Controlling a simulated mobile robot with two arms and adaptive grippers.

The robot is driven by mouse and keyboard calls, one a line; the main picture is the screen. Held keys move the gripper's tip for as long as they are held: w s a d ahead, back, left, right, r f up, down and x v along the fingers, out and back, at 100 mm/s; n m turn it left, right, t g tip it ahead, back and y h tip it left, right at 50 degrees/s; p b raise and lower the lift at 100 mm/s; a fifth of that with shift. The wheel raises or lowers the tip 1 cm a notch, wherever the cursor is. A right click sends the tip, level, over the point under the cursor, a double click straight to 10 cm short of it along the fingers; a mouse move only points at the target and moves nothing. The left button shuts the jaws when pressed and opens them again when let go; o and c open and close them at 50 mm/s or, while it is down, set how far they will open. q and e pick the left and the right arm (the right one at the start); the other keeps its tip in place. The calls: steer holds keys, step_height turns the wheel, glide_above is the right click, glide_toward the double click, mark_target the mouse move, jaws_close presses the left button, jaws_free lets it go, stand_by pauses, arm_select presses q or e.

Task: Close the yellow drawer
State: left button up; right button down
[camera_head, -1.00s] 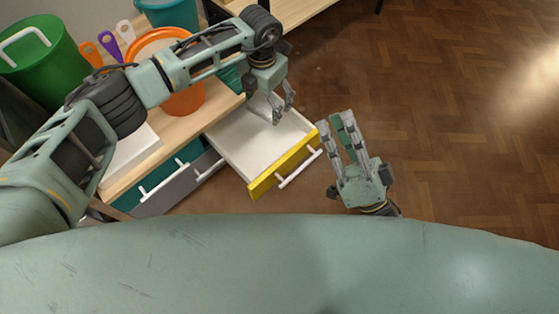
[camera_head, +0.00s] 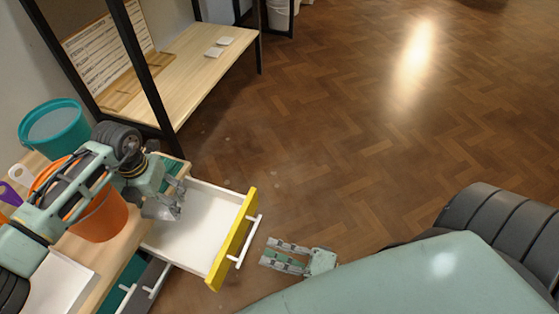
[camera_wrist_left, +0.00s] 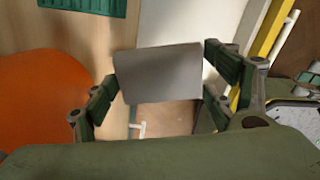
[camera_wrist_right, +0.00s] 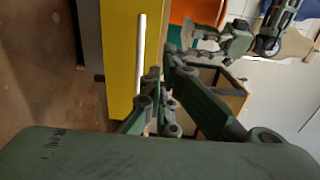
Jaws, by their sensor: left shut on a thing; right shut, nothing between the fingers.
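The yellow drawer stands pulled out, with its yellow front (camera_head: 232,240) and white handle (camera_head: 245,242) facing right and its pale inside (camera_head: 200,225) looking empty. In the right wrist view the yellow front (camera_wrist_right: 120,60) and handle (camera_wrist_right: 140,60) are close by. My right gripper (camera_head: 266,252) is shut and empty, just outside the front near the handle; contact cannot be told. It also shows in the right wrist view (camera_wrist_right: 165,80). My left gripper (camera_head: 178,198) is shut on a flat grey piece (camera_wrist_left: 160,75) above the drawer's inner end.
An orange bucket (camera_head: 103,218) and a teal bucket (camera_head: 55,128) stand on the wooden top left of the drawer. Grey and teal drawers with white handles sit beside the yellow one. A black-framed wooden bench (camera_head: 185,75) stands behind. The floor (camera_head: 340,150) to the right is clear.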

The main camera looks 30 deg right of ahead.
arm_select(q)
step_height(320, 180, down, 3)
steer(key=shift+r+b, duration=0.1)
steer(key=shift+b, duration=1.15)
arm_select(e)
steer(key=x, duration=0.9)
steer(key=shift+w+a, duration=0.15)
arm_select(q)
steer(key=shift+r+p, duration=0.45)
steer(key=shift+p, duration=0.05)
arm_select(e)
steer(key=x, duration=0.7)
steer(key=shift+w+a+r, duration=0.1)
steer(key=shift+w+r, duration=0.15)
arm_select(q)
steer(key=shift+f+b, duration=0.8)
steer(key=shift+f, duration=0.05)
arm_select(e)
steer(key=x, duration=1.1)
steer(key=shift+w+a+f, duration=0.2)
steer(key=shift+a, duration=0.1)
arm_select(q)
steer(key=shift+r, duration=0.1)
arm_select(e)
steer(key=shift+s, duration=0.1)
